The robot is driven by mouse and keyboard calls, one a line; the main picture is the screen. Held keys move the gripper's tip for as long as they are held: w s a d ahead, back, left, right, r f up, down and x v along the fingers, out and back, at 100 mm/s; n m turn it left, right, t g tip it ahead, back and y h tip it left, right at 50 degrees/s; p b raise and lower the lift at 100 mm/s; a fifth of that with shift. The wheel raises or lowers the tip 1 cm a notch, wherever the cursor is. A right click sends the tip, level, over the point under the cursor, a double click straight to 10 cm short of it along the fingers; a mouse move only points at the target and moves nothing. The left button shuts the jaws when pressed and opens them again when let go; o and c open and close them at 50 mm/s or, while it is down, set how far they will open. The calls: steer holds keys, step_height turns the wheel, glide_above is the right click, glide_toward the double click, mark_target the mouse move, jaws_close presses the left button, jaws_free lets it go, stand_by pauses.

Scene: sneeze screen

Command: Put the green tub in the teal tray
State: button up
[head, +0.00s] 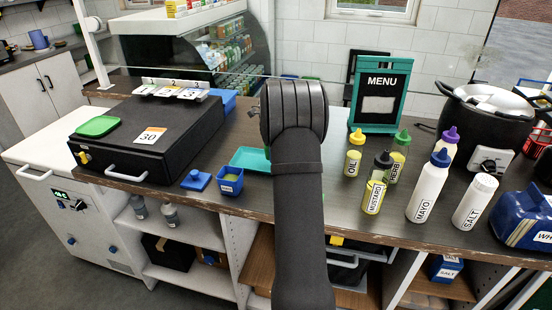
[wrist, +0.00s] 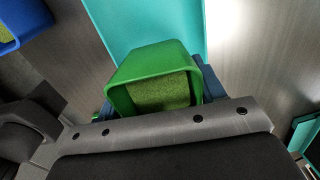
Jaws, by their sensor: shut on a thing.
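In the wrist view the green tub (wrist: 150,72) is held in my gripper (wrist: 155,95), with grainy green contents inside. The tub is tilted in the picture and overlaps the near end of the teal tray (wrist: 135,22). I cannot tell how high the tub is above the tray. In the head view the teal tray (head: 248,159) lies on the dark counter, partly hidden behind my arm. My gripper and the tub are hidden behind my arm there.
A blue tub (head: 230,181) and a blue lid (head: 196,180) stand left of the tray. A green lid (head: 98,126) lies on the black case (head: 150,140). Bottles, including mustard (head: 374,196) and mayo (head: 428,188), stand to the right. A menu board (head: 380,92) stands behind.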

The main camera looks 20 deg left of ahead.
steer(key=shift+f, duration=1.85)
steer(key=shift+f, duration=0.1)
steer(key=o, duration=0.7)
steer(key=shift+o, duration=0.2)
step_height(320, 180, up, 12)
